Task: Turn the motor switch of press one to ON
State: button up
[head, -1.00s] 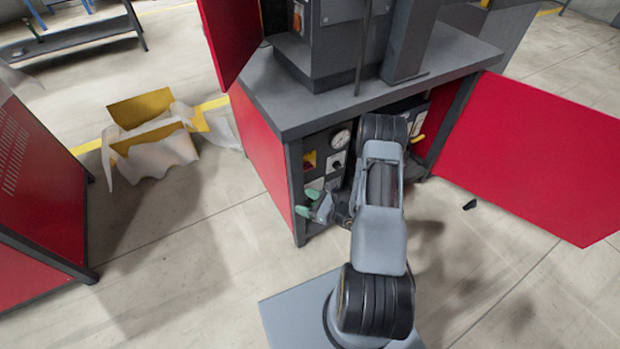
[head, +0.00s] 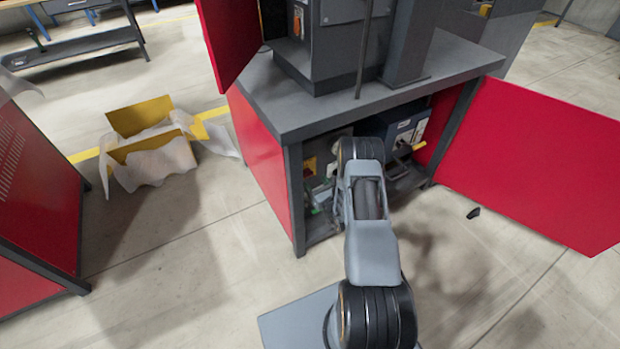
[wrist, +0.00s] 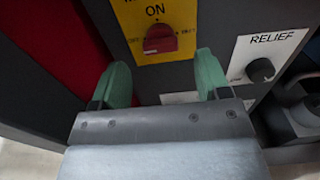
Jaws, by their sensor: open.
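The motor switch is a red knob (wrist: 160,40) on a yellow plate (wrist: 128,18) in the wrist view. ON is printed above the knob, with small blurred marks at its left and right. I cannot tell which mark it points to. In the head view the yellow plate (head: 309,166) shows inside the open cabinet of the press (head: 270,155). My gripper (wrist: 161,80) has green fingertips, spread apart and empty. They are below the knob in the wrist view, one to each side, apparently not touching it. In the head view my arm mostly hides the gripper.
A black RELIEF knob (wrist: 260,69) on a white plate is right of the switch. The red side wall (wrist: 55,45) is close on the left. An open red door (head: 550,160) stands right of the cabinet. A small black object (head: 473,212) lies on the floor.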

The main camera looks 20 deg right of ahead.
aim_at(310, 176)
jog(key=shift+w+a+b, duration=0.15)
jog(key=shift+w+b, duration=0.1)
jog(key=shift+w, duration=1)
jog(key=shift+w+a+b, duration=0.15)
jog(key=shift+w+b, duration=0.05)
jog(key=shift+w, duration=1)
jog(key=shift+c, duration=0.5)
jog(key=c, duration=0.8)
jog(key=shift+c, duration=0.2)
